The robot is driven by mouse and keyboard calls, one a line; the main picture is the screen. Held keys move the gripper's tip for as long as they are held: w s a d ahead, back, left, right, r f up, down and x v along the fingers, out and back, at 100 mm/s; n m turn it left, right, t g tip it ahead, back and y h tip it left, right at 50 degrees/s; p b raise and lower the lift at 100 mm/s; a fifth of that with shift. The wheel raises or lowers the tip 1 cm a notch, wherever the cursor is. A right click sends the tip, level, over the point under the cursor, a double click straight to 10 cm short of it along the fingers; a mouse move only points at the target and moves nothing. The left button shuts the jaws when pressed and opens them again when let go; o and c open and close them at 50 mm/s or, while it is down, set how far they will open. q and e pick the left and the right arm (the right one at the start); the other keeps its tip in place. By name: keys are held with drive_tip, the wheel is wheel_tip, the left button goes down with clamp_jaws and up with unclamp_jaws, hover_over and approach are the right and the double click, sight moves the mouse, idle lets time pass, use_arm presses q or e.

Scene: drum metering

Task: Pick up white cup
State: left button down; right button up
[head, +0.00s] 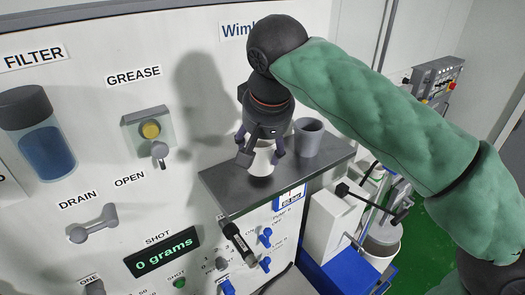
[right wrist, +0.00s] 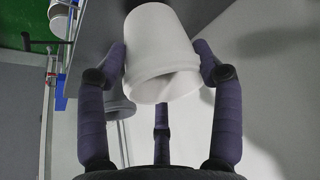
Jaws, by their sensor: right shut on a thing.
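The white cup (head: 261,163) is at the dark grey shelf (head: 225,186) on the front of the panel. My right gripper (head: 261,148) comes down on it from above, with its fingers around its sides. In the right wrist view, the white cup (right wrist: 160,42) is between the purple-grey fingers of my right gripper (right wrist: 163,68), which are shut on it. Its rim faces the gripper. I cannot tell whether its base touches the shelf. My left gripper is not in view.
A grey cup (head: 308,137) stands on the shelf just right of the white cup. The panel wall (head: 205,120) rises close behind. Below the shelf are blue valve handles (head: 266,238) and a black-handled lever (head: 238,241). The shot display (head: 163,254) reads 0 grams.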

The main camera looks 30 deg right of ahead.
drive_tip(key=s+a+r, duration=0.1)
drive_tip(key=r, duration=0.1)
drive_tip(key=s+a+r, duration=0.1)
drive_tip(key=a+r, duration=0.1)
drive_tip(key=r, duration=0.1)
drive_tip(key=s+a+r, duration=0.1)
drive_tip(key=r, duration=0.1)
drive_tip(key=shift+s+a+r, duration=0.1)
drive_tip(key=shift+a+r, duration=0.15)
drive_tip(key=s+a+r, duration=0.1)
drive_tip(key=a, duration=0.1)
drive_tip(key=s+a+r, duration=0.1)
drive_tip(key=s+a, duration=0.1)
drive_tip(key=s+a+r, duration=0.1)
drive_tip(key=s+a, duration=0.1)
drive_tip(key=shift+s+a+r+p, duration=0.15)
drive_tip(key=shift+a+r+p, duration=0.1)
drive_tip(key=shift+a+p, duration=0.05)
